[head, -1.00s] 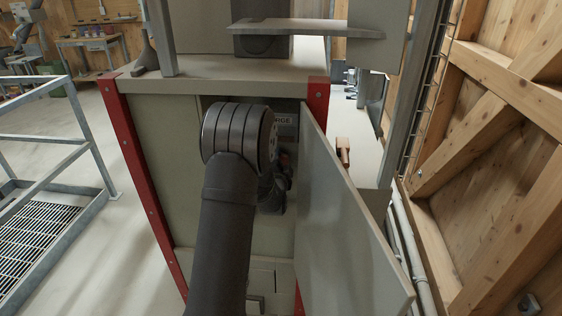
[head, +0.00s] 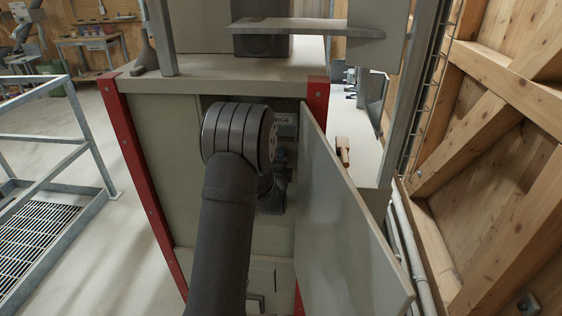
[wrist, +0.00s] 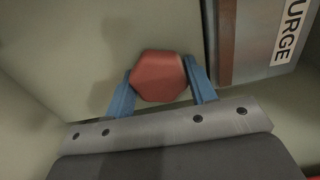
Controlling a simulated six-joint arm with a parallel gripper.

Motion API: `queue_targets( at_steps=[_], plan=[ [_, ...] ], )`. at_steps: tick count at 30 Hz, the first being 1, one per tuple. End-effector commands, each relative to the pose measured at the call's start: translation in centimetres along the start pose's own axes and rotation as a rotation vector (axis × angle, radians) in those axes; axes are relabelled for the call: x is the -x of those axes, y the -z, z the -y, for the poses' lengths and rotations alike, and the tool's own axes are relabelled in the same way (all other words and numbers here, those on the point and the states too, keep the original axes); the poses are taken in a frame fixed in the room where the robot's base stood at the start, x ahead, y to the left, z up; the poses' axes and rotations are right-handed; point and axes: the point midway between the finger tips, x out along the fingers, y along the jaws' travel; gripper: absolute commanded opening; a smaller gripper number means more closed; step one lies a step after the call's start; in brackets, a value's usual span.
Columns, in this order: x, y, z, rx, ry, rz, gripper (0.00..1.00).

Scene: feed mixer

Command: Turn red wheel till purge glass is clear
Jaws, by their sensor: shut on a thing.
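The red wheel (wrist: 158,77) shows in the wrist view as a red faceted knob. My gripper (wrist: 160,88) has its two blue fingers on either side of the wheel, shut on it. In the head view my own arm hides the wheel and the gripper. A box with a label ending in "URGE" (wrist: 289,33) is at the upper right of the wrist view, with a brownish strip (wrist: 227,42) along its edge. Whether that strip is the purge glass, and whether it is clear, I cannot tell. Part of the label (head: 285,119) also shows in the head view.
The cabinet door (head: 345,225) stands open to the right of my arm. Red corner posts (head: 148,190) frame the cabinet. A metal railing (head: 85,140) stands at the left, and a timber wall (head: 500,170) is at the right.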

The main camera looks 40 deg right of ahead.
Motion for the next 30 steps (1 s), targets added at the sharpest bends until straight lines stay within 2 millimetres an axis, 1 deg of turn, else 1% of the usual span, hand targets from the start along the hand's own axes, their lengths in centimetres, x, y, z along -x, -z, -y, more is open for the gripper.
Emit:
queue_targets(
  at_steps=[7, 8, 10, 11, 19, 22, 26, 30],
  plan=[
    [0.0, 0.0, -0.1, 0.001, -0.001, 0.0, 0.28],
    [0.0, 0.0, -0.1, 0.001, -0.001, 0.0, 0.55],
    [0.0, 0.0, -0.1, 0.001, -0.001, 0.0, 0.69],
    [0.0, 0.0, 0.0, 0.001, -0.001, 0.0, 0.72],
    [0.1, 0.0, 0.0, 0.001, 0.0, 0.0, 0.72],
    [0.6, 0.0, 0.0, 0.001, -0.002, 0.0, 0.72],
    [2.2, 0.0, 0.0, 0.001, -0.001, 0.0, 0.72],
    [5.0, 0.0, 0.0, 0.001, -0.003, -0.001, 0.72]
  ],
)
